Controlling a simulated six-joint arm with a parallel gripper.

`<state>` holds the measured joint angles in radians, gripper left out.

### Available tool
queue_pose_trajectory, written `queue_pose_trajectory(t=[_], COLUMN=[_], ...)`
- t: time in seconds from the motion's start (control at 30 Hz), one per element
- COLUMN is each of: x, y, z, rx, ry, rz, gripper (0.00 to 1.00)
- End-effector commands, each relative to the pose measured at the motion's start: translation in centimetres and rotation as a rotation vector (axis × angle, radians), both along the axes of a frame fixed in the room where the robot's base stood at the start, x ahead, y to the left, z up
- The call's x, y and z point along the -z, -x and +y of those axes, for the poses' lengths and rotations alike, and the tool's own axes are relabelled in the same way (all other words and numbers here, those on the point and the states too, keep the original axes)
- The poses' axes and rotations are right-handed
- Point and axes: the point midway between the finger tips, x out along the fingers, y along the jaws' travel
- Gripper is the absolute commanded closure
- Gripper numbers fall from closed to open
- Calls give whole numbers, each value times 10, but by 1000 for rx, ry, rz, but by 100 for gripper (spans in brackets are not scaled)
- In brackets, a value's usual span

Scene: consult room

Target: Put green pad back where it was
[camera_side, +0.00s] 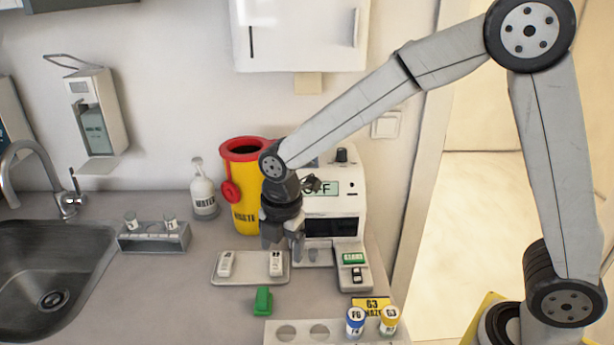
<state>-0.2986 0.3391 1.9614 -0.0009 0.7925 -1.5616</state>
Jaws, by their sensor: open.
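The green pad (262,299) is a small green block. It lies on the counter just in front of the grey tray (240,279). The tray holds a white cassette (226,264) at its left end and another white cassette (276,263) toward its right. My gripper (282,248) points down over the right part of the tray, by the right cassette. Its fingers are open and nothing shows between them. It is behind and above the green pad, apart from it. Whether a finger touches the right cassette I cannot tell.
The analyser (348,215) with an OFF display and a green START button (353,257) stands just behind. A rack (287,333) with blue-capped and yellow-capped vials is in front.

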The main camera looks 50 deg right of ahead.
Motion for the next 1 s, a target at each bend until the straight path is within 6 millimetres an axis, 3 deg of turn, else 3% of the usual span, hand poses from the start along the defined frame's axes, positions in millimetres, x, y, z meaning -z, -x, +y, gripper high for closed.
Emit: queue_pose_trajectory(t=[0.6,0.8,1.0], x=[18,25,30], y=[66,92,110], z=[-86,-107,-119], rx=[1158,1518,1764], ry=[-125,-184,-232], rz=[-85,-104,-114], gripper=[16,16,16])
